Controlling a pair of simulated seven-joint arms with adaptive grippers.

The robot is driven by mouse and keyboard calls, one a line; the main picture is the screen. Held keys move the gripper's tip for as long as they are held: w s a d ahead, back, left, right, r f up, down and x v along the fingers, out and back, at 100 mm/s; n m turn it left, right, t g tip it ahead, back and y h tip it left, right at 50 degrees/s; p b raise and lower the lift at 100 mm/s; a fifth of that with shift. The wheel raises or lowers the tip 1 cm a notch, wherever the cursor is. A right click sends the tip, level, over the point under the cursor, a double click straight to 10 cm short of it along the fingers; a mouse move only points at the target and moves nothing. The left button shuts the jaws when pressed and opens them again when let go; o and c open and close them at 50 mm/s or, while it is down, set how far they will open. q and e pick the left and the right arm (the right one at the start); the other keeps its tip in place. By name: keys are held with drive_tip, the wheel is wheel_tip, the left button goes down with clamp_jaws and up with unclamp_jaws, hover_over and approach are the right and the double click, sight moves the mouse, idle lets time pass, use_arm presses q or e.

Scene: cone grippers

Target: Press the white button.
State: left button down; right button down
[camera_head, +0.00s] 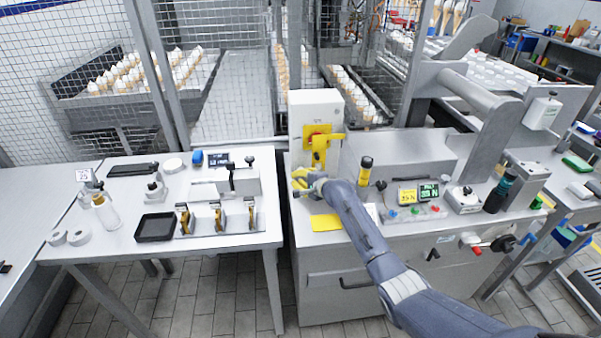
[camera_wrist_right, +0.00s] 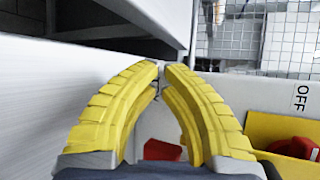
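I cannot make out a white button for certain in either view. A control panel (camera_head: 412,213) with small blue, red and green buttons lies on the right counter. My right gripper (camera_head: 297,180) is at the left end of that counter, low in front of a white switch box (camera_head: 316,100), well left of the panel. In the right wrist view its yellow curved fingers (camera_wrist_right: 161,67) have their tips almost together, with nothing visible held. A red part (camera_wrist_right: 162,150) shows between the fingers. My left gripper is not in view.
The box carries a yellow plate with a red rotary switch (camera_wrist_right: 296,147) and an OFF label. A grey device (camera_head: 464,199) and dark bottle (camera_head: 499,190) stand farther right. The left table (camera_head: 110,235) holds several tools.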

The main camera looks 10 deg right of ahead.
drive_tip(key=shift+w, duration=0.5)
idle(0.7)
drive_tip(key=shift+s, duration=0.95)
drive_tip(key=shift+s, duration=0.1)
drive_tip(key=shift+s+a, duration=0.2)
drive_tip(key=shift+s, duration=2.2)
